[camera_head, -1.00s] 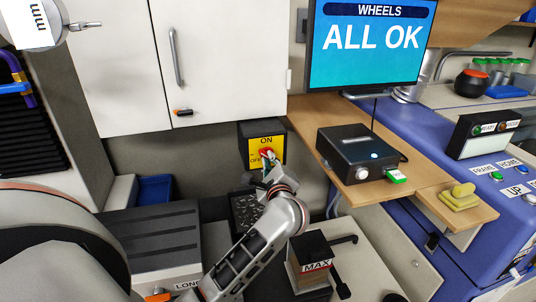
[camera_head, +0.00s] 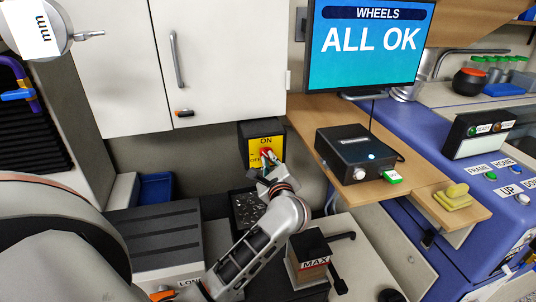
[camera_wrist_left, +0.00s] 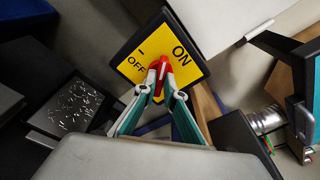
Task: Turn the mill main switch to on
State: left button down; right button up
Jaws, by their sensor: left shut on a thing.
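The mill main switch is a dark box with a yellow plate (camera_head: 257,147) marked ON at the top and OFF at the left, with a red handle. It sits on the wall below the white cabinet. The plate also shows in the left wrist view (camera_wrist_left: 185,40). My left gripper (camera_head: 267,160) is at the switch, its fingers shut on the red handle (camera_wrist_left: 160,69). My right gripper is not in view.
A tray of metal chips (camera_wrist_left: 70,107) lies below the switch. A wooden shelf (camera_head: 310,136) with a black box (camera_head: 345,152) stands to the right. The white cabinet (camera_head: 225,60) hangs above. A block marked MAX (camera_head: 308,262) stands near my left forearm.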

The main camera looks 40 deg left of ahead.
pick_arm(q)
jog(key=m+p, duration=0.2)
jog(key=p, duration=0.1)
jog(key=shift+m+g, duration=0.3)
jog(key=shift+m, duration=0.1)
dwell(0.4)
jog(key=m, duration=0.3)
jog(key=shift+w+d+m+g+y+p, duration=0.1)
jog(key=shift+m+g+y+p, duration=0.2)
jog(key=shift+g, duration=0.1)
jog(key=c, duration=2)
grip_release()
jog(key=shift+f+v, duration=0.2)
jog(key=shift+v, duration=0.95)
jog(key=shift+f+v, duration=0.15)
jog(key=shift+v, duration=1)
jog(key=shift+f+v, duration=0.2)
jog(key=shift+v, duration=0.95)
